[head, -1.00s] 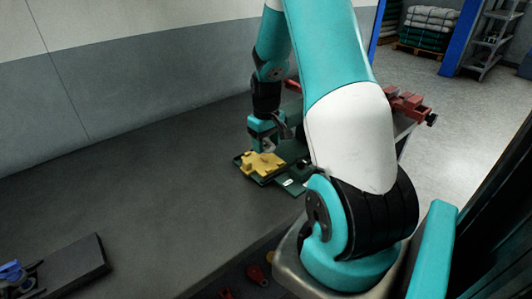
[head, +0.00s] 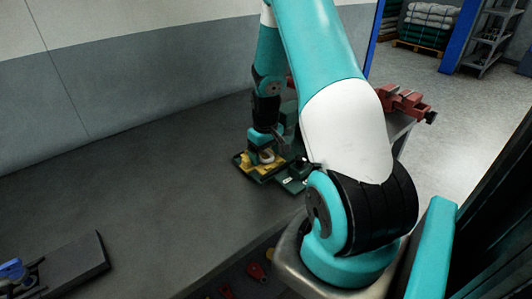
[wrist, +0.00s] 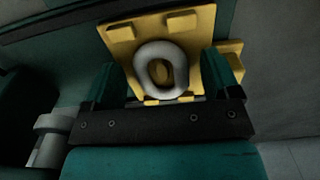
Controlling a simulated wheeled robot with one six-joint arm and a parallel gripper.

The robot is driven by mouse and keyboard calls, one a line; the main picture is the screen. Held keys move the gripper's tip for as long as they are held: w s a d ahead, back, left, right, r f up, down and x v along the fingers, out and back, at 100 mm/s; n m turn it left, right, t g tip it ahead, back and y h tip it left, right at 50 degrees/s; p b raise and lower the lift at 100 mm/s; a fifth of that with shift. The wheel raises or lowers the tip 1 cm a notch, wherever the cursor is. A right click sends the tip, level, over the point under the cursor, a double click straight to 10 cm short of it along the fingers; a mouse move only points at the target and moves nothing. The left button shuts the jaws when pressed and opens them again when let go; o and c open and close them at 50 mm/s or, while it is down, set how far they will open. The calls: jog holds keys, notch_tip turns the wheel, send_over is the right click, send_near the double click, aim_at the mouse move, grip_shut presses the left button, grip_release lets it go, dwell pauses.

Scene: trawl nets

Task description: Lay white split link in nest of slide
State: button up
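The white split link (wrist: 144,74) is a thick oval ring. In the wrist view it lies flat over the yellow slide (wrist: 122,40), between my two fingers. It also shows in the head view as a small pale ring (head: 267,156) on the yellow slide (head: 250,164). My gripper (wrist: 158,70) is open, with a gap between each green finger and the link. In the head view my gripper (head: 266,150) is low over the slide. The nest under the link is mostly hidden, so I cannot tell how fully the link is seated.
The slide sits on a dark green base (head: 262,179) on the grey bench (head: 130,190). A red vise-like tool (head: 403,101) stands at the bench's far right. A dark block (head: 75,265) with a blue part lies front left. The bench between is clear.

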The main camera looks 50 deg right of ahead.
aim_at(266, 158)
jog(key=shift+r, duration=0.1)
notch_tip(266, 158, up, 12)
jog(key=b, duration=0.2)
jog(key=w+a+r+n, duration=0.1)
jog(key=a+r, duration=0.1)
jog(key=a, duration=0.4)
jog(key=w+a+r+n, duration=0.1)
jog(key=a+r+n, duration=0.15)
jog(key=a, duration=0.45)
jog(key=s+a+r+n+y, duration=0.2)
jog(key=s+a, duration=0.6)
jog(key=a, duration=0.4)
jog(key=s+a+r+n+y, duration=0.2)
jog(key=s+a+r+n, duration=0.2)
jog(key=s+a, duration=0.5)
jog(key=a, duration=0.4)
jog(key=shift+a+r, duration=0.15)
